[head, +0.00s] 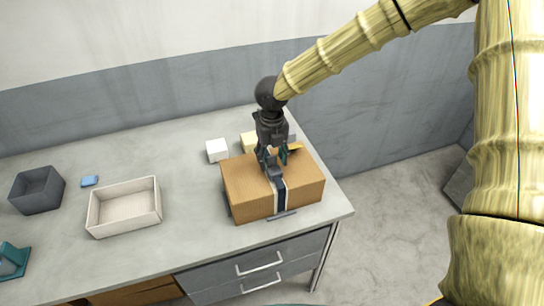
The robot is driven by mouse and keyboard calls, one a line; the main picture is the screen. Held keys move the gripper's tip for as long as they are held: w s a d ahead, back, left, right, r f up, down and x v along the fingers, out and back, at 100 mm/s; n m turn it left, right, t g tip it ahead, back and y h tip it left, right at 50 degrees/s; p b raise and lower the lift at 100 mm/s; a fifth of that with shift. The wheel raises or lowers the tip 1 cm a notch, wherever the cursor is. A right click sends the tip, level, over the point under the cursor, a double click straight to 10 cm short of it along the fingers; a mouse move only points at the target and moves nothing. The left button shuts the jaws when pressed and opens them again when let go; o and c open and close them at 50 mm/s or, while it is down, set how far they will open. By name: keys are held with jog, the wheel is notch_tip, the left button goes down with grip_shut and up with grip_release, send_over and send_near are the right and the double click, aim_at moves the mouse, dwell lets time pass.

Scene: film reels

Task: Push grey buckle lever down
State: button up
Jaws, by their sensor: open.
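A brown box (248,195) sits near the right end of the grey worktop. A dark and white strap (280,198) runs across its top and down its front. A grey buckle lever (275,174) shows on the strap at the top of the box. My gripper (271,164) points down right above the buckle, with its fingers apart. The fingers partly cover the buckle, so I cannot tell whether they touch the lever or how far it is tilted.
Behind the box stand a white block (216,150) and a pale yellow block (248,141). To the left are a cream tray (125,224), a blue block (89,181), a dark grey bin (38,202) and a teal object (13,260). The worktop (190,205) between tray and box is clear.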

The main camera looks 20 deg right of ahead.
jog(key=c, duration=1)
jog(key=shift+w+r+g+p, duration=0.15)
jog(key=shift+r+g+p, duration=0.15)
jog(key=shift+p, duration=0.75)
jog(key=shift+c, duration=0.2)
jog(key=shift+w+f+g+p, duration=0.15)
jog(key=shift+g+p, duration=0.25)
jog(key=shift+p, duration=0.45)
jog(key=shift+w+f+g+p, duration=0.1)
jog(key=shift+w+g+p, duration=0.15)
jog(key=shift+g+p, duration=0.75)
jog(key=shift+w+f+g+p, duration=0.2)
jog(key=shift+w+g+p, duration=0.1)
jog(key=shift+g+p, duration=0.4)
jog(key=o, duration=1)
jog(key=shift+o, duration=0.2)
